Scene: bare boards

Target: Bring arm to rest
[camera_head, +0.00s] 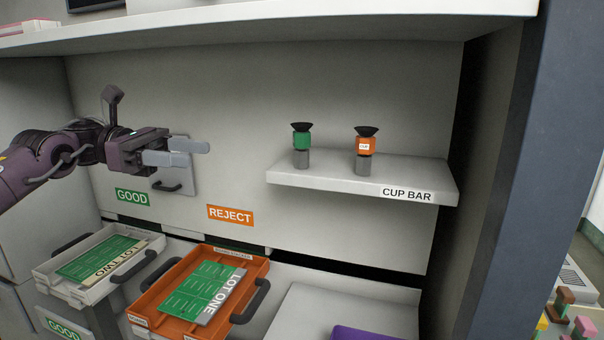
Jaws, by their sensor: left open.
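My left gripper (206,152) is on an arm that comes in from the left in the head view. Its two grey fingers point right, and it is open with nothing seen between the fingers. It hangs in the air in front of the back panel, above the GOOD (132,197) and REJECT (230,215) labels and left of the cup shelf. My right gripper is not in view.
A shelf marked CUP BAR (290,178) bears a green cup tool (302,142) and an orange one (366,146). Below are a white tray (72,290) with LOT TWO and an orange tray (195,328) with LOT ONE. An upper shelf (300,22) spans the top.

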